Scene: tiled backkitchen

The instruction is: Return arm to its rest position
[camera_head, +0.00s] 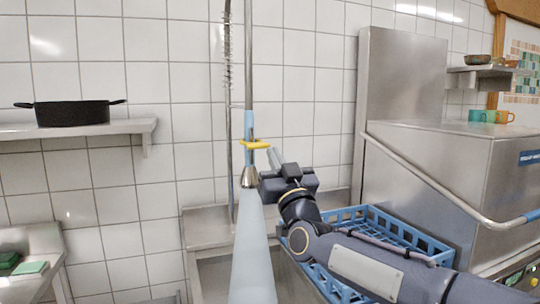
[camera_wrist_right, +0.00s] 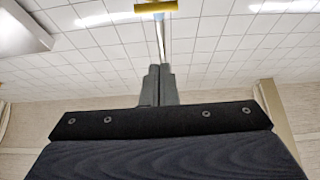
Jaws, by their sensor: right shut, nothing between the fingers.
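My right arm comes in from the lower right in the head view. Its gripper (camera_head: 275,158) is shut and empty, with the fingertips just right of and below the yellow lever (camera_head: 254,144) of the hanging spray tap (camera_head: 249,128). I cannot tell whether they touch it. A pale blue-white cone of spray (camera_head: 254,260) spreads down from the metal nozzle (camera_head: 249,178). In the right wrist view the fingers (camera_wrist_right: 158,82) are pressed together, and a yellow bar (camera_wrist_right: 142,5) shows beyond them at the top. My left gripper is not in view.
A blue dish rack (camera_head: 420,241) lies below my right arm. A steel dishwasher with a rail (camera_head: 440,190) stands at right. A black pot (camera_head: 70,112) sits on the left wall shelf (camera_head: 90,131). Green sponges (camera_head: 30,267) lie at lower left. Cups (camera_head: 487,116) stand on the dishwasher.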

